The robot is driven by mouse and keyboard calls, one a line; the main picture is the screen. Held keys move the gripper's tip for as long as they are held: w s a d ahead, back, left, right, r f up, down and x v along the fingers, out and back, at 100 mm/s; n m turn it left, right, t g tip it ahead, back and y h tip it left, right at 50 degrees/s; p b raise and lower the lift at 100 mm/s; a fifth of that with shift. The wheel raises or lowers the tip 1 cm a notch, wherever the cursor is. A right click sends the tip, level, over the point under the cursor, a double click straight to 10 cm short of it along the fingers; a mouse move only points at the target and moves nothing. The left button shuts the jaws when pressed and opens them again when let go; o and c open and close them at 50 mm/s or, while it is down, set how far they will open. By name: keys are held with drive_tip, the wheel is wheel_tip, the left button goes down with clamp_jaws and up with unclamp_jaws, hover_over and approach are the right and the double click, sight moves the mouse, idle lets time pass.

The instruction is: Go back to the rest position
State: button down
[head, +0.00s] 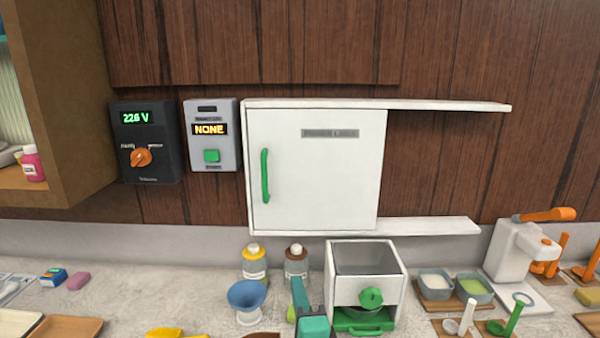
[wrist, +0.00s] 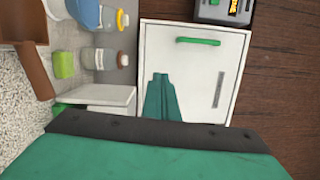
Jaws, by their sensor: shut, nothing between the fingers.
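My gripper shows in the wrist view (wrist: 162,98) as teal fingers close together with nothing between them. It points toward the white wall cabinet (wrist: 195,65), whose door is closed and whose green handle (wrist: 198,41) is beyond the fingers. In the head view, teal parts of my gripper (head: 299,292) stand low in the middle, between the blue funnel cup (head: 247,295) and the white box with a green knob (head: 365,285). Whether the fingers touch anything there is hard to tell.
Two capped bottles (head: 255,262) stand behind the blue cup. Two bowls on a wooden tray (head: 436,291) and a white press (head: 513,250) with an orange handle are at the right. A black dial box (head: 146,165) and a grey panel reading NONE (head: 212,158) hang left of the cabinet (head: 312,185).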

drive_tip(key=s+d+f+n+h, duration=0.1)
drive_tip(key=s+f+n, duration=0.1)
drive_tip(key=s+f, duration=0.45)
drive_tip(key=s+d+f+n+g+h, duration=0.1)
drive_tip(key=s+f+n, duration=0.2)
drive_tip(key=f, duration=0.6)
drive_tip(key=s+f+n+h, duration=0.1)
drive_tip(key=s+f+n, duration=0.1)
drive_tip(key=s+f, duration=0.45)
drive_tip(key=s+f+n, duration=0.4)
drive_tip(key=s+n, duration=0.1)
drive_tip(key=s, duration=0.7)
drive_tip(key=s+a+f+n+g, duration=0.1)
drive_tip(key=s+f+n, duration=0.3)
drive_tip(key=s, duration=0.8)
drive_tip(key=shift+s+a+n+g, duration=0.25)
drive_tip(key=shift+n+g, duration=0.05)
drive_tip(key=shift+n, duration=0.1)
drive_tip(key=shift+f, duration=0.1)
